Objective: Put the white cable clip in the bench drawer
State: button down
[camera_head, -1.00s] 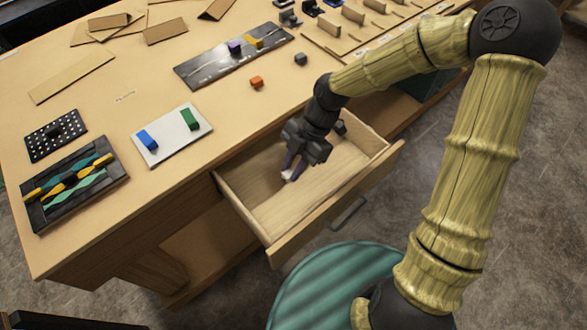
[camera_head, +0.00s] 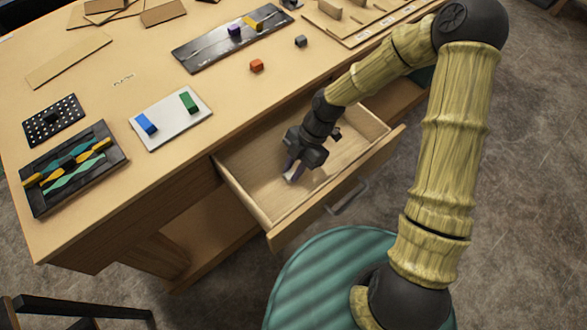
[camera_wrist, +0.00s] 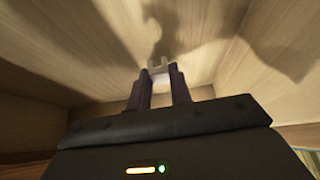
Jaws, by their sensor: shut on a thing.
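The bench drawer (camera_head: 262,210) is pulled out from the bench and stands open. My gripper (camera_head: 293,173) reaches down inside it, between its walls. In the wrist view my gripper (camera_wrist: 158,80) is shut on the white cable clip (camera_wrist: 158,66), a small pale piece held at the fingertips. The clip seems close to the drawer's wooden floor; whether it touches the floor I cannot tell. In the head view the clip is mostly hidden by the fingers.
On the bench top are a white plate (camera_head: 172,134) with a blue and a green block, a dark tray (camera_head: 112,165) with coloured strips, a perforated black block (camera_head: 53,120), an orange cube (camera_head: 256,65) and a grey cube (camera_head: 301,41). The drawer floor around my gripper looks clear.

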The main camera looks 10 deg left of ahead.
jog(key=shift+f, duration=0.4)
jog(key=shift+f, duration=0.15)
jog(key=c, duration=1.3)
grip_release()
jog(key=v, duration=1.2)
jog(key=shift+r, duration=0.25)
